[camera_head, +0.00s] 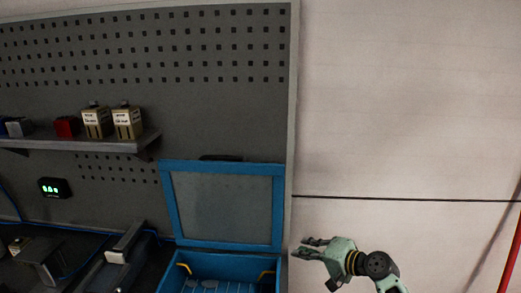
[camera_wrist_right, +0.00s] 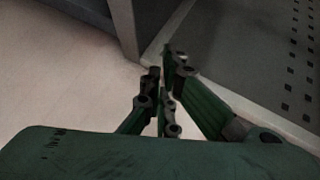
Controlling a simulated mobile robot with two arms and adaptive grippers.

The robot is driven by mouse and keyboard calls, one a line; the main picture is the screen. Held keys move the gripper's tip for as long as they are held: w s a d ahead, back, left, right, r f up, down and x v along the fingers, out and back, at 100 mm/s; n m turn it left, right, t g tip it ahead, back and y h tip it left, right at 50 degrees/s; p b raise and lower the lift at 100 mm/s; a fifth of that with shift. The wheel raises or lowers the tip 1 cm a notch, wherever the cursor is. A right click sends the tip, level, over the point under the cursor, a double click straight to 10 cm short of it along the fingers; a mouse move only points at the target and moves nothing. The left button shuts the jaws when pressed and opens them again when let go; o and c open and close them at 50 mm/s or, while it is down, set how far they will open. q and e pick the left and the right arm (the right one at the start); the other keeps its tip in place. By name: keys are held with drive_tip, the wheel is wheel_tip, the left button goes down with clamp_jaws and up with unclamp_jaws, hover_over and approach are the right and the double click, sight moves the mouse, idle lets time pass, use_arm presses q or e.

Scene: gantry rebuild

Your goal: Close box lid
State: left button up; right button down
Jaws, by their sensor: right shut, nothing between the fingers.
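A blue box (camera_head: 181,271) stands at the bottom centre of the head view, with several grey items partly visible inside. Its lid (camera_head: 166,205), a blue frame around a grey panel, stands open and upright behind it, in front of the pegboard. My right gripper (camera_head: 304,248) is to the right of the lid and box, apart from them in the picture. It is shut and empty. Its fingers also show in the right wrist view (camera_wrist_right: 166,75), with no box or lid visible there. My left gripper is not in view.
A pegboard (camera_head: 200,45) fills the back. A shelf (camera_head: 90,144) on it holds small cartons (camera_head: 127,122) and a red item (camera_head: 66,126). Dark equipment (camera_head: 125,243) stands left of the box. A red pole (camera_head: 512,255) is at far right. The wall area around my right arm looks clear.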

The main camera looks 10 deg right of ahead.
drive_tip(key=s+a+r+n+y, duration=0.1)
drive_tip(key=s+a+r+y, duration=0.15)
drive_tip(key=r, duration=0.85)
drive_tip(key=s+a+r+n+g+y, duration=0.1)
drive_tip(key=r+n+y, duration=0.15)
drive_tip(key=r, duration=0.85)
drive_tip(key=s+a+r+n+y, duration=0.1)
drive_tip(key=s+a+r+y, duration=0.15)
drive_tip(key=r, duration=0.75)
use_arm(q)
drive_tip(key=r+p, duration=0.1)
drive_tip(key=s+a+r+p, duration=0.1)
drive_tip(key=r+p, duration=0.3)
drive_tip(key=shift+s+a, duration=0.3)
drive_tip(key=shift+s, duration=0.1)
use_arm(e)
drive_tip(key=x, duration=1)
drive_tip(key=shift+w+d+r, duration=0.2)
drive_tip(key=shift+w+r, duration=0.1)
drive_tip(key=shift+w, duration=0.15)
